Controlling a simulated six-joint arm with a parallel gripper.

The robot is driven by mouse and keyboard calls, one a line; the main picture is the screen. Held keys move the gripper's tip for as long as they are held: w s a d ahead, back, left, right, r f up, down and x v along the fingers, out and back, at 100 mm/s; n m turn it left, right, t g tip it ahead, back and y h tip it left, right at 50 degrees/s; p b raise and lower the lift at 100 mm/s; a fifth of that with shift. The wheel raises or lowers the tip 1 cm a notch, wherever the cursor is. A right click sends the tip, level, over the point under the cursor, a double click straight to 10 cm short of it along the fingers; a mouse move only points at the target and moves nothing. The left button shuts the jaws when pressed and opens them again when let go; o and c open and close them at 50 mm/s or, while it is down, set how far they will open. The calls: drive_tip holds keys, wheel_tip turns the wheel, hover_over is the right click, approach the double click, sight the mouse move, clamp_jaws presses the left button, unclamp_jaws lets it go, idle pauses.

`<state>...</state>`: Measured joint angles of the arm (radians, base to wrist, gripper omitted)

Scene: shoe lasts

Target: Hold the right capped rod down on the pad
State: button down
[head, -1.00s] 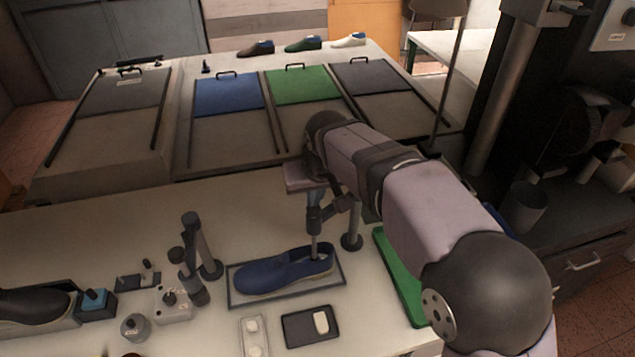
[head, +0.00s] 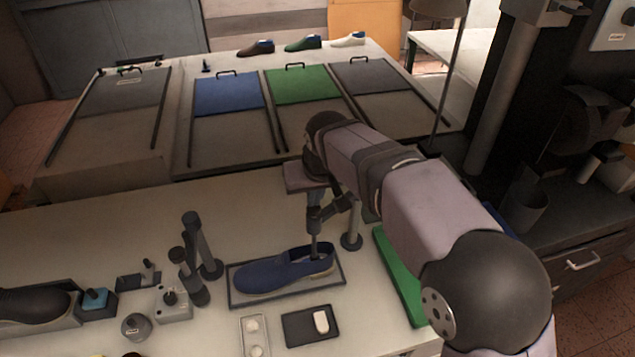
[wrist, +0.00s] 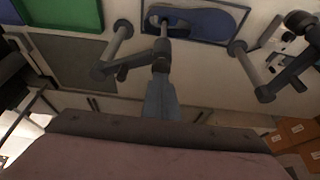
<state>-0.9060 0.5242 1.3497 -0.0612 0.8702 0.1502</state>
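A blue shoe (head: 275,275) lies in a dark-rimmed tray (head: 288,301), toe to the left. The right post (head: 351,238) carries a side arm with a dark capped rod (head: 316,228). The rod stands nearly upright, its lower end inside the shoe's opening. My gripper (head: 315,197) is directly above the rod, its fingers together, apparently touching the cap. The wrist view also shows the narrow fingers (wrist: 161,80) over the cap and the shoe (wrist: 215,22). The pad and the rod's contact with it are hidden inside the shoe. A left capped rod (head: 188,278) stands by the left post (head: 200,245), clear of the shoe.
A dark tray with a white piece (head: 320,321) and a pale tray with round pieces (head: 253,338) lie in front. A green board (head: 400,285) lies at right. Small fixtures and a black shoe (head: 35,302) are at left. Lidded bins stand behind.

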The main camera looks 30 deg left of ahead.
drive_tip(key=shift+s+f, duration=0.1)
drive_tip(key=shift+f, duration=0.05)
wheel_tip(320, 180, up, 9)
drive_tip(key=p, duration=0.7)
idle(0.6)
drive_tip(key=w+d+f+m+h, duration=0.1)
drive_tip(key=d+f+m, duration=0.3)
drive_tip(key=d, duration=1.2)
drive_tip(key=w+d+f+m+h, duration=0.15)
drive_tip(key=d+f, duration=0.45)
drive_tip(key=d, duration=1)
drive_tip(key=s+d+f+m, duration=0.45)
drive_tip(key=s+d, duration=0.55)
drive_tip(key=d, duration=0.3)
drive_tip(key=s+f+n+g+b, duration=0.1)
drive_tip(key=s+f+g+b, duration=0.2)
drive_tip(key=s+f+b, duration=0.3)
drive_tip(key=shift+s+a+h+b, duration=0.25)
drive_tip(key=shift+s+h+b, duration=0.1)
drive_tip(key=shift+b, duration=0.55)
